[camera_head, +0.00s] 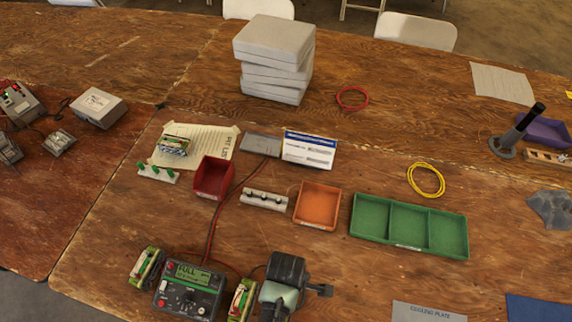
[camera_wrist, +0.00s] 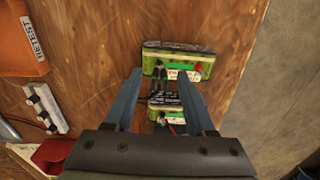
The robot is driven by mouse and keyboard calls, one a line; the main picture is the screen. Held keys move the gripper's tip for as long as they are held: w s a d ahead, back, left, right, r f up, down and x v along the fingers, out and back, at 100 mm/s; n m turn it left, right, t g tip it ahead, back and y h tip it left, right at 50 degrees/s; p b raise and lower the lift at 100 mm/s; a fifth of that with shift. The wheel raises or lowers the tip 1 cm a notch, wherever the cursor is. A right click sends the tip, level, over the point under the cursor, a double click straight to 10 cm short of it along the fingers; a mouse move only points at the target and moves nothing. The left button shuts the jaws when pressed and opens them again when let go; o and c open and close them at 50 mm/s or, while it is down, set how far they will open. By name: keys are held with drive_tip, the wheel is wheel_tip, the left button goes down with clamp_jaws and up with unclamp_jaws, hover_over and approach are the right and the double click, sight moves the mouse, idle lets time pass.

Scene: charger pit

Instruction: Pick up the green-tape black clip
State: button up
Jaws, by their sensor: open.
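My gripper (camera_wrist: 160,77) is open and empty in the wrist view, its two blue-grey fingers spread apart. A small black clip (camera_wrist: 160,69) shows between the fingertips, at the left end of the far green battery pack (camera_wrist: 178,53). Green shows beside the clip; I cannot tell whether the tape is on it or on the pack. A red clip sits at that pack's right end. A nearer green pack (camera_wrist: 178,99) lies between the fingers, with dark and red parts on its front.
The charger (camera_head: 190,290) stands left of my gripper, with green packs (camera_head: 147,268) (camera_head: 240,298) on both sides. An orange tray (camera_head: 317,206), a red bin (camera_head: 213,177), a white clip rack (camera_head: 264,199) and a green three-part tray (camera_head: 408,226) stand behind. Bare wood lies right of my gripper.

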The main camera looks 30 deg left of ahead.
clamp_jaws()
idle(0.3)
wheel_tip(320, 180, up, 10)
idle(0.5)
